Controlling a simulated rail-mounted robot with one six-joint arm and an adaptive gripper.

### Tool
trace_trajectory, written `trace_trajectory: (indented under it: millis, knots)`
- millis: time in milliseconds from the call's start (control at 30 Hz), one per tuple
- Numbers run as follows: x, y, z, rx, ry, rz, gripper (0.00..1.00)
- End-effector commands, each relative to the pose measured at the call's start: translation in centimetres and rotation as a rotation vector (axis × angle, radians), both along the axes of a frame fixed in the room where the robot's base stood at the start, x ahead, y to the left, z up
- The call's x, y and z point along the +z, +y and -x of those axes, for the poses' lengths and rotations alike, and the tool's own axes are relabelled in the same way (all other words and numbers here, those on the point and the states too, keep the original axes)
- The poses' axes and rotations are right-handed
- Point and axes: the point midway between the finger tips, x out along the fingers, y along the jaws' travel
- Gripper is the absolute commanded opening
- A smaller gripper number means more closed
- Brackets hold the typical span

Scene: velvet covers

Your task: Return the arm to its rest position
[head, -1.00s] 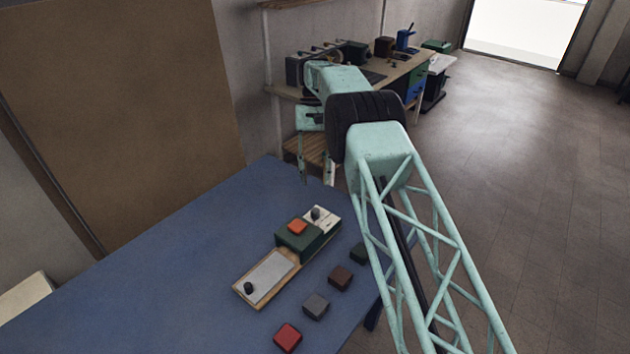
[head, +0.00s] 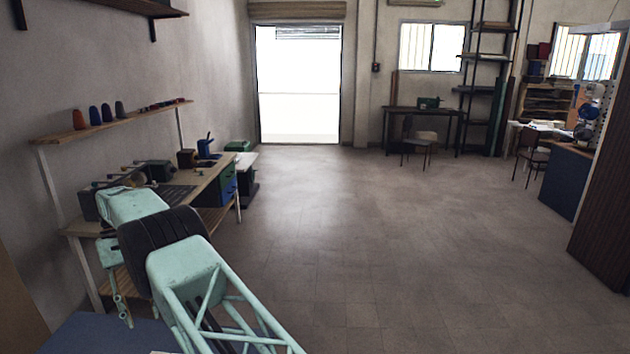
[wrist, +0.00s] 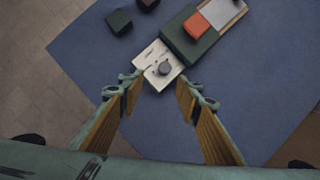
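My arm is mint green, with a lattice link and a dark ribbed joint, at the lower left of the head view. My gripper (head: 122,308) hangs from it over the edge of the blue table (head: 105,335). In the wrist view my gripper (wrist: 160,92) is open, its two wood-faced fingers wide apart with nothing between them. Beyond the fingertips, below the camera, lies a white plate (wrist: 150,55) with a grey knob (wrist: 165,68). It adjoins a dark green block (wrist: 182,45) bearing an orange-red block (wrist: 197,27).
A loose dark green block (wrist: 119,22) and a brown block (wrist: 148,3) lie on the blue table in the wrist view. A workbench (head: 205,178) with tools stands along the left wall, beyond my arm. The floor (head: 350,240) to the right is open.

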Motion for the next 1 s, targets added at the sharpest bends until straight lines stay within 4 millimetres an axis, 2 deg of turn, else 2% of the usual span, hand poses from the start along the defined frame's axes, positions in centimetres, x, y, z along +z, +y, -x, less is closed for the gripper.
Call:
trace_trajectory:
  millis: [500, 1000]
  knots:
    - [8.7, -6.2, -4.1, -0.064, -0.046, -0.044, 0.32]
    - [16.7, -13.6, -6.6, -0.128, -0.098, -0.086, 0.32]
